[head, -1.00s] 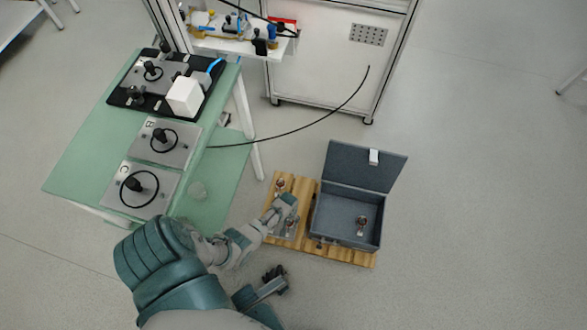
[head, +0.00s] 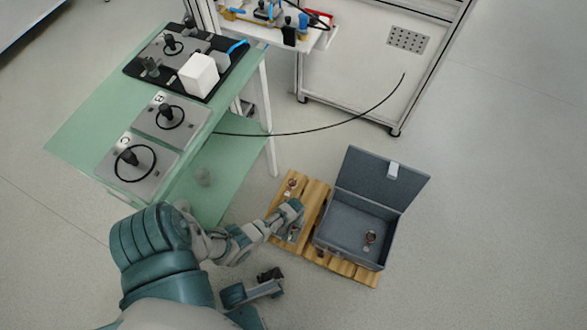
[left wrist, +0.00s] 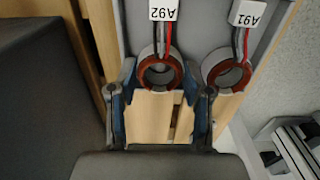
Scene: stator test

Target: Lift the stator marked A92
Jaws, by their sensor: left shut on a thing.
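The stator marked A92 (left wrist: 160,60) shows in the left wrist view as a copper-coloured ring in a light shell, with red and black leads and a white tag. My left gripper (left wrist: 160,103) has a finger on each side of it and is shut on it. In the head view my left gripper (head: 291,217) is over the wooden pallet and hides most of what it holds. A stator marked A91 (left wrist: 211,76) sits just to the right in the wrist view, apart from the fingers. My right gripper (head: 270,275) is dark and low in the head view; its jaw opening is unclear.
An open grey case (head: 333,248) stands on the right of the pallet (head: 318,190), with a stator (head: 370,237) inside. Another stator (head: 291,184) lies at the pallet's far left. A green table (head: 85,135) with plates stands left. Floor right of the case is clear.

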